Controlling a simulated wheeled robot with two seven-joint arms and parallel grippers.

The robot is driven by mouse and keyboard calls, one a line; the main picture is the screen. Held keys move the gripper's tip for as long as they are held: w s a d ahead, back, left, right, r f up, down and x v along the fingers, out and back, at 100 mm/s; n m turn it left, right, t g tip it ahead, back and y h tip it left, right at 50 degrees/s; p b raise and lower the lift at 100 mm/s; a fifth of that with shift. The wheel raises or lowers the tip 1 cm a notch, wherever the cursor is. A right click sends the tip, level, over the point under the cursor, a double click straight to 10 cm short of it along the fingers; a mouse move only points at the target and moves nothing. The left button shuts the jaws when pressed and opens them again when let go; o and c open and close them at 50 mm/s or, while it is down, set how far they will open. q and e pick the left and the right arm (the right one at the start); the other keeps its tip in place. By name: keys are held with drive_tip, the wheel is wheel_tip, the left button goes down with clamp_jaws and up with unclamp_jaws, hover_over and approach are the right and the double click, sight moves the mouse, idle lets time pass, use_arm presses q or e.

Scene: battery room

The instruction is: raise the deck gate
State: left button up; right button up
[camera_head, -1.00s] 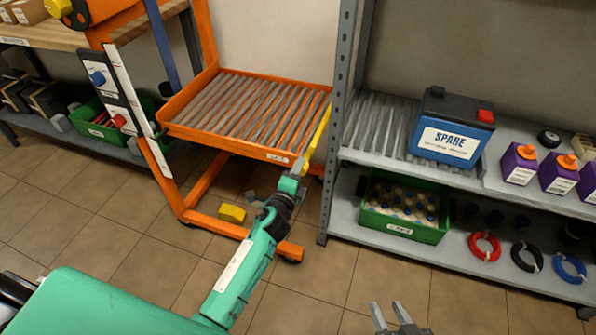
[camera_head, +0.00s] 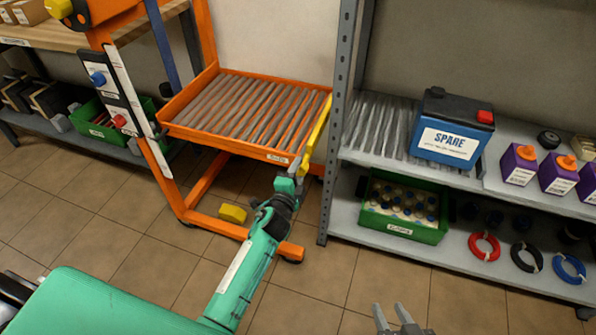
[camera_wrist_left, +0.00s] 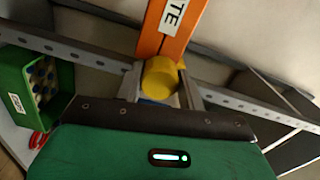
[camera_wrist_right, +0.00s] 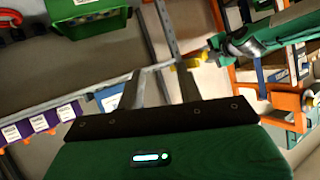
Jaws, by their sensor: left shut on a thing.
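The orange deck (camera_head: 245,148) carries a row of grey rollers. The deck gate (camera_head: 318,132) shows as a narrow yellow edge at the deck's right end, beside the shelf post.
A grey shelf post (camera_head: 335,130) stands close right of the gate. A blue SPARE battery (camera_head: 450,135) sits on the shelf's rollers, above a green bin (camera_head: 403,228). A yellow block (camera_head: 232,213) shows near the orange cart's base. Floor before the shelf is clear.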

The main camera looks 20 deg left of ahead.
use_arm(q)
drive_tip(key=o, duration=1)
drive_tip(key=shift+c, duration=0.2)
drive_tip(key=shift+s, duration=0.1)
drive_tip(key=s+p, duration=0.1)
drive_tip(key=s, duration=1.2)
drive_tip(key=shift+s+a, duration=0.25)
drive_tip(key=shift+s, duration=0.05)
use_arm(e)
drive_tip(key=shift+s+d+f+g+h, duration=0.1)
drive_tip(key=shift+s+d+g+h, duration=0.1)
drive_tip(key=shift+d+g+h, duration=0.5)
drive_tip(key=shift+d, duration=0.2)
